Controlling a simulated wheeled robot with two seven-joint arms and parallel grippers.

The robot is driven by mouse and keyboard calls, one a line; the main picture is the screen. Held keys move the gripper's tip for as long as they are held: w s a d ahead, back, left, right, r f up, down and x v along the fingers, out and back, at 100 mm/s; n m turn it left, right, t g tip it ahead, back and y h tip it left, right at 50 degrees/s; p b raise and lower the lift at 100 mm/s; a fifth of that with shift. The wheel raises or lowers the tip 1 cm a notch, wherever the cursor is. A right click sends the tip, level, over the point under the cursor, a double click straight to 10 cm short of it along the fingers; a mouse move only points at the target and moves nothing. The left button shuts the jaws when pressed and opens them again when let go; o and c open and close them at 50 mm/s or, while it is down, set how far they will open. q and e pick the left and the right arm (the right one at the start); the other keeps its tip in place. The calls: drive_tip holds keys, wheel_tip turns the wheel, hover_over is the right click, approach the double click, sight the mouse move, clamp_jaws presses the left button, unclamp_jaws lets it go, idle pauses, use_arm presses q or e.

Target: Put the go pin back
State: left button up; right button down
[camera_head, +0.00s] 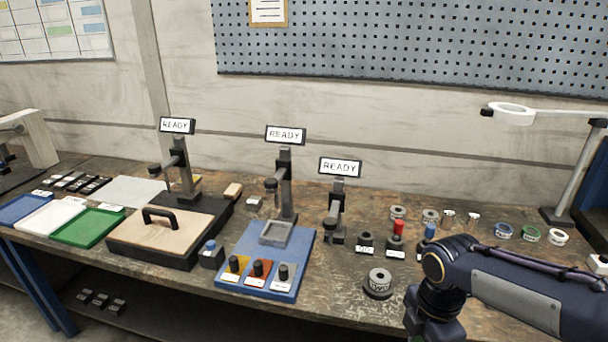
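A pin with a red top (398,228) and a pin with a blue top (430,231) stand upright at dark holders on the right half of the bench. To their left, a dark holder (365,239) with a white label shows no coloured pin top. The labels are too small to read surely, so I cannot tell which pin is the go pin. My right arm comes in from the right, and its lower part bends down out of the bottom edge in front of the bench. No fingertips of my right gripper show. My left gripper is not in the picture.
A ring gauge (380,277) sits on a round black base left of my arm. Several small rings (530,234) lie at the right. A magnifier lamp (513,112) stands far right.

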drive_tip(key=shift+w+a+f+m, duration=0.1)
drive_tip(key=shift+w+f+m, duration=0.2)
drive_tip(key=shift+f+m, duration=0.25)
drive_tip(key=shift+m, duration=0.35)
drive_tip(key=w+f+m, duration=0.4)
drive_tip(key=f+m, duration=0.3)
drive_tip(key=m, duration=0.2)
drive_tip(key=w+f+m, duration=0.3)
drive_tip(key=f+m, duration=0.4)
drive_tip(key=m, duration=0.2)
drive_tip(key=shift+w+a+f, duration=0.2)
drive_tip(key=shift+w+a, duration=0.1)
drive_tip(key=shift+w, duration=0.05)
drive_tip(key=shift+f, duration=0.1)
